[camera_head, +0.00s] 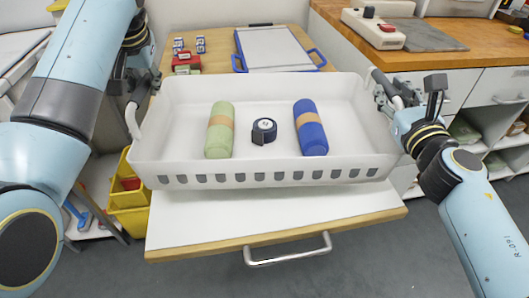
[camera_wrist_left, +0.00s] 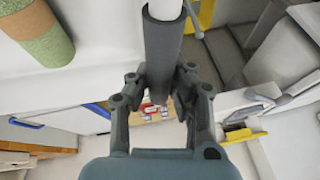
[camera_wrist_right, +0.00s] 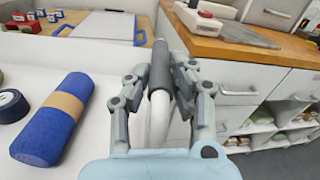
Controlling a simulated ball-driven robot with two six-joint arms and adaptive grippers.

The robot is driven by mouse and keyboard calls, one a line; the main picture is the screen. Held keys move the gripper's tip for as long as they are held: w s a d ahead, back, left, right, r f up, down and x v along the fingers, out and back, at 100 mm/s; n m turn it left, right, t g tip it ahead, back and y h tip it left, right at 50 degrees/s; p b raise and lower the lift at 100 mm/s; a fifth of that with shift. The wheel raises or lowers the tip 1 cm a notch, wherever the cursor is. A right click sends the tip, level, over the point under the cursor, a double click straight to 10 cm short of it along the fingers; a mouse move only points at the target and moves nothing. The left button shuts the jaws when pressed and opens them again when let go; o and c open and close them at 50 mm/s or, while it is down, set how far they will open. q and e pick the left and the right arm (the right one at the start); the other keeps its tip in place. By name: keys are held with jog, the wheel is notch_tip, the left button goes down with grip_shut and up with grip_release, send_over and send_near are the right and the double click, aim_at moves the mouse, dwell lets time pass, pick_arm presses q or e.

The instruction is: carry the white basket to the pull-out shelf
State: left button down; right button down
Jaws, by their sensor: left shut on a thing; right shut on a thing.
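The white basket (camera_head: 270,178) is held level between my two grippers, above the pull-out shelf (camera_head: 225,222). Inside it lie a green roll with a tan band (camera_head: 219,140), a dark round tape (camera_head: 264,130) and a blue roll with a tan band (camera_head: 311,138). My left gripper (camera_head: 133,88) is shut on the basket's left handle, whose dark grip (camera_wrist_left: 162,55) shows between the fingers in the left wrist view. My right gripper (camera_head: 390,98) is shut on the right handle, its grip (camera_wrist_right: 160,75) between the fingers. The basket hides the shelf's rear part; contact between them cannot be told.
Behind the basket, a table carries a grey-white board with blue handles (camera_head: 278,50) and several small boxes (camera_head: 188,50). A wooden counter (camera_head: 450,50) with a white device (camera_head: 373,27) stands at right. Yellow bins (camera_head: 128,200) are lower left. The shelf has a metal handle (camera_head: 288,257).

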aim_at(153, 107)
pick_arm(q)
jog(key=shift+d, duration=0.15)
